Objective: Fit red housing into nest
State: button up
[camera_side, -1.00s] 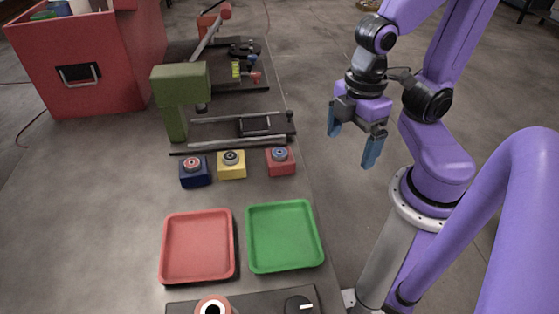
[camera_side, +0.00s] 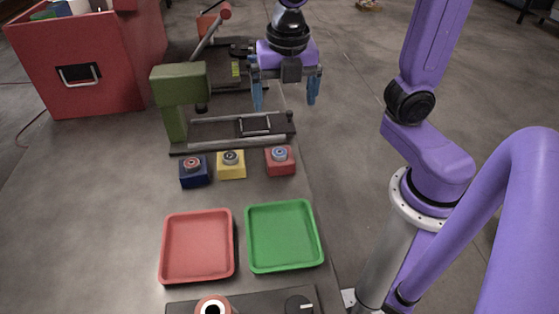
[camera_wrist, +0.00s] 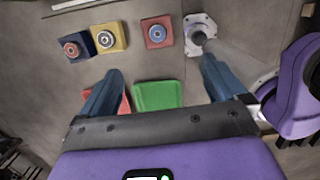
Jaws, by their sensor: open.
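The red housing (camera_side: 280,161) is a small red block with a round blue and silver part on top. It sits on the table at the right of a row of blocks and also shows in the wrist view (camera_wrist: 157,33). My gripper (camera_side: 286,100) is open and empty, in the air above the table's right edge, apart from the housing. In the wrist view, its fingers (camera_wrist: 160,67) are spread wide, with the housing beyond the gap. A dark square frame (camera_side: 256,124) sits on the rails under the green press; I cannot tell whether it is the nest.
A yellow block (camera_side: 231,166) and a blue block (camera_side: 194,174) stand left of the housing. The green press (camera_side: 179,88) rises beside the rails. A red tray (camera_side: 163,250) and a green tray (camera_side: 317,240) lie in front. A large red box (camera_side: 115,85) stands at the back left.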

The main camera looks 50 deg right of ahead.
send_over(279, 153)
jog(key=f, duration=0.7)
jog(key=s+f, duration=0.1)
jog(key=f, duration=0.3)
jog(key=shift+d+f, duration=0.1)
jog(key=shift+f, duration=0.05)
jog(key=shift+w+f, duration=0.25)
jog(key=shift+f, duration=1.1)
jog(key=shift+w+f, duration=0.2)
jog(key=shift+f, duration=1.1)
jog(key=c, duration=1.4)
jog(key=shift+r, duration=0.1)
